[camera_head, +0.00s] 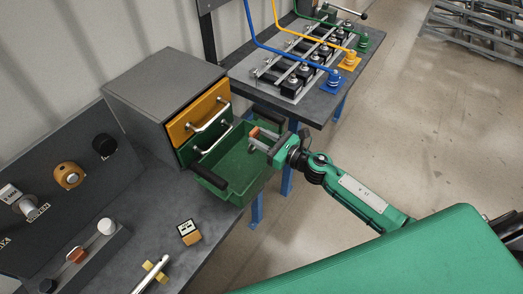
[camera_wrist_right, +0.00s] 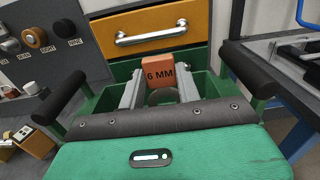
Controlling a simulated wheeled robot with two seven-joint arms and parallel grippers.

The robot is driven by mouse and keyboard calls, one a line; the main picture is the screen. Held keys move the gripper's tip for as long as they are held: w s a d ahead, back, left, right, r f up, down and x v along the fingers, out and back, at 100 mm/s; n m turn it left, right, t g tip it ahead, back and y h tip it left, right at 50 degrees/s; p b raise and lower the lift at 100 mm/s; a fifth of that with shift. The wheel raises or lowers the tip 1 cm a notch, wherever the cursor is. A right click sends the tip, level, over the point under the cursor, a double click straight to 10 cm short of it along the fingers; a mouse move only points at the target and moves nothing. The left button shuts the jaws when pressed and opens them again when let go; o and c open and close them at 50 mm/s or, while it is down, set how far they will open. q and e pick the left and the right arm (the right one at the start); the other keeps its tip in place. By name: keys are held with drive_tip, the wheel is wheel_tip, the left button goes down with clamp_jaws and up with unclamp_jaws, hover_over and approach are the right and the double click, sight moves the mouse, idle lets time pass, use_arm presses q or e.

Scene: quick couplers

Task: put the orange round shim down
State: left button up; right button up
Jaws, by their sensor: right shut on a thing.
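My right gripper (camera_head: 262,143) is over the open green drawer (camera_head: 243,181) of the grey cabinet. It is shut on an orange shim (camera_head: 254,132), which sits at the fingertips above the drawer floor. In the right wrist view the shim (camera_wrist_right: 172,72) shows an orange block-like face marked 6 MM, upright between the two fingers. A dull ring-like shape (camera_wrist_right: 162,97) shows just below it, partly hidden by the gripper. I cannot tell whether the shim touches anything. My left gripper is not in view.
The orange drawer (camera_head: 198,113) above is shut. A small labelled block (camera_head: 188,232) and a metal rod (camera_head: 153,271) with yellow pieces lie on the dark bench. Round parts, one orange (camera_head: 68,175), hang on the left panel. A table with hoses and couplers (camera_head: 305,75) stands behind.

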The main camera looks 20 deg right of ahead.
wheel_tip(320, 180, down, 5)
drive_tip(key=shift+r, duration=0.1)
idle(0.3)
drive_tip(key=shift+b, duration=0.35)
drive_tip(key=shift+f+b, duration=0.6)
drive_tip(key=shift+b, duration=0.05)
drive_tip(key=o, duration=1.1)
drive_tip(key=shift+r, duration=0.1)
